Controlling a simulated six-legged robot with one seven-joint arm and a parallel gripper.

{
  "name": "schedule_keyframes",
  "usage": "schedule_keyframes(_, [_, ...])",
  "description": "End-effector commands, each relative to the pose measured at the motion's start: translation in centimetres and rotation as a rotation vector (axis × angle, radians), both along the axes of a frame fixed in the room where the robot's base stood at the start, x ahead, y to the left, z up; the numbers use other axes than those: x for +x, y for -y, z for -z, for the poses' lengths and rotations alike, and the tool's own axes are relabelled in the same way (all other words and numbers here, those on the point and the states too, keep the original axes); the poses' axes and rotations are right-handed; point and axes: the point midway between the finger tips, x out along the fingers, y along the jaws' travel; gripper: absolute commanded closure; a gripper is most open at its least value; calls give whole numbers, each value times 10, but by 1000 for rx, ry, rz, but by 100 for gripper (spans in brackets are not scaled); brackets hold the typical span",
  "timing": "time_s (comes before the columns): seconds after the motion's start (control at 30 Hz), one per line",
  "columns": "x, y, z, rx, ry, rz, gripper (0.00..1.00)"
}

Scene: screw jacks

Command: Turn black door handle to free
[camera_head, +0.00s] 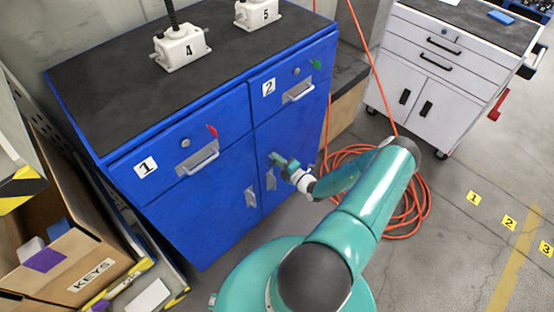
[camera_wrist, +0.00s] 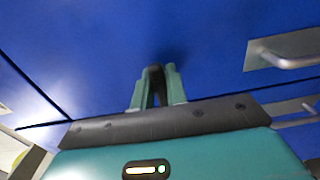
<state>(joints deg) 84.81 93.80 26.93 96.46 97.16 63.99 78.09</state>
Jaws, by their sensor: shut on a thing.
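The black door handle (camera_wrist: 156,72) shows in the wrist view as a small dark piece between my fingers, against a blue panel. My gripper (camera_wrist: 155,88) is shut on it, with one green finger on each side. In the head view my gripper (camera_head: 280,160) is at the front of the blue cabinet (camera_head: 225,190), on the right door below drawer 2. There the handle is hidden by the fingers, and its exact angle cannot be told.
Silver pulls sit on the doors (camera_head: 271,180) and drawers (camera_head: 298,92). An orange hose (camera_head: 420,205) lies coiled on the floor behind my arm. A white cabinet (camera_head: 440,75) stands at the back right. A KEYS box (camera_head: 85,265) is at the left.

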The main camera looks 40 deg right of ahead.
Motion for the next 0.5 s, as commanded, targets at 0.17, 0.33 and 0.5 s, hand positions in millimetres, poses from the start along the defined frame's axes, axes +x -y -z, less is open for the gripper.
schedule_keyframes(0.17, [0,0,0,3,0,0,100])
schedule_keyframes(0.33, [0,0,0,2,0,0,76])
schedule_keyframes(0.5, [0,0,0,1,0,0,64])
